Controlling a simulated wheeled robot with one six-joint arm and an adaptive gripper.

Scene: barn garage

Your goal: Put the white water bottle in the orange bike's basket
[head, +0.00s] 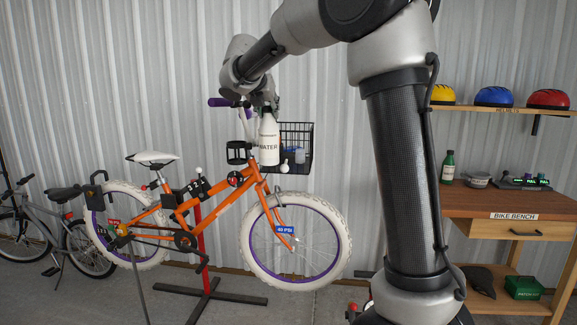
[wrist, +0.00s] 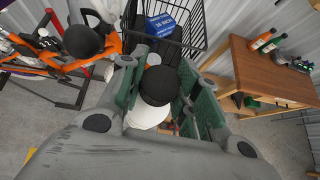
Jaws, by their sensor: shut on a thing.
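The white water bottle (head: 269,143), lettered WATER, hangs upright under my gripper (head: 265,106) in the head view. My gripper is shut on its top end. In the wrist view the bottle (wrist: 149,117) shows between the green finger pads of my gripper (wrist: 158,92). The orange bike (head: 219,205) is held on a stand. Its black wire basket (head: 307,128) is at the handlebar; in the head view the bottle overlaps its left part. In the wrist view the basket (wrist: 198,30) lies beyond the fingertips, with a blue box (wrist: 160,26) in it.
A wooden bench (head: 500,204) stands at the right with a green bottle (head: 447,167) and a bowl (head: 477,180). A shelf (head: 505,107) above holds helmets. A black cup holder (head: 237,153) sits left of the bottle. A grey bike (head: 50,225) stands far left.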

